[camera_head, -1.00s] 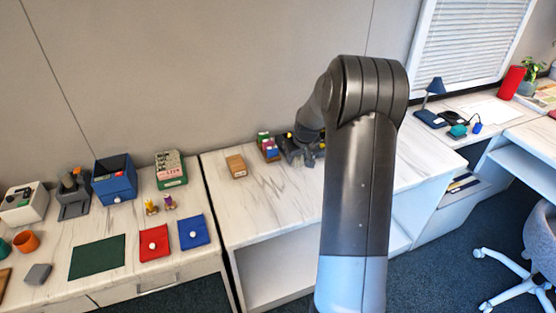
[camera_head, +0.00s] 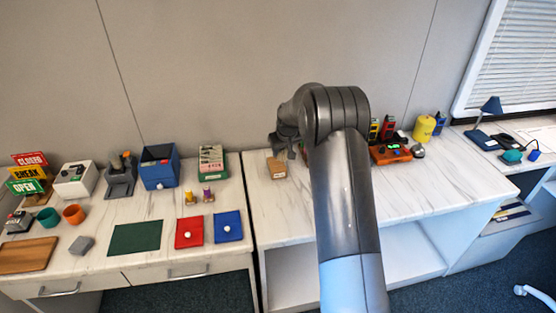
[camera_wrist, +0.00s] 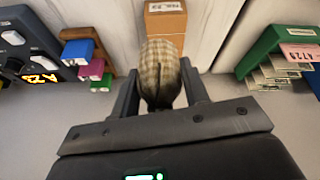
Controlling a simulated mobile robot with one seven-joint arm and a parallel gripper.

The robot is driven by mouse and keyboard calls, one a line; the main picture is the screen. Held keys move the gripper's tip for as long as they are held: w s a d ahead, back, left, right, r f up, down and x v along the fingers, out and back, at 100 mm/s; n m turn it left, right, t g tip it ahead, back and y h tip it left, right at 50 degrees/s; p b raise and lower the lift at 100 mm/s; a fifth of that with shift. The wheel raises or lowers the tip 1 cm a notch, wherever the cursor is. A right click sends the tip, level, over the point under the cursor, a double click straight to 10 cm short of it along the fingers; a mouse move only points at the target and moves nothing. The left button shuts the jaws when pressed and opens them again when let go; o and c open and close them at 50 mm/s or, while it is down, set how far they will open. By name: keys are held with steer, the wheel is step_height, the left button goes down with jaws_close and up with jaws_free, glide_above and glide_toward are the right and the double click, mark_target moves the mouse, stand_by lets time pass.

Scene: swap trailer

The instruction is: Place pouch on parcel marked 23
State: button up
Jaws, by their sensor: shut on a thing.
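My gripper (camera_wrist: 160,95) is shut on a tan and brown checked pouch (camera_wrist: 160,70), which bulges up between the two fingers in the wrist view. The parcel (camera_wrist: 165,28) is a brown box just beyond the pouch at the top of the wrist view. It has a white label that appears to read No. 23. In the head view the parcel (camera_head: 277,169) sits on the white marbled counter, and my gripper (camera_head: 284,146) is above it. The pouch cannot be made out there. The gap between pouch and parcel is hard to judge.
A green box of cards (camera_wrist: 285,55) is right of the parcel in the wrist view. A wooden stand with coloured blocks (camera_wrist: 88,65) and a dark device with a lit display (camera_wrist: 35,60) are at left. The counter front (camera_head: 290,220) is clear.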

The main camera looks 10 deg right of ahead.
steer(key=shift+w+a+f, duration=0.45)
steer(key=shift+w+a, duration=0.05)
steer(key=shift+a, duration=0.2)
steer(key=shift+f, duration=2.05)
steer(key=o, duration=1)
steer(key=shift+f, duration=0.1)
steer(key=shift+c, duration=0.2)
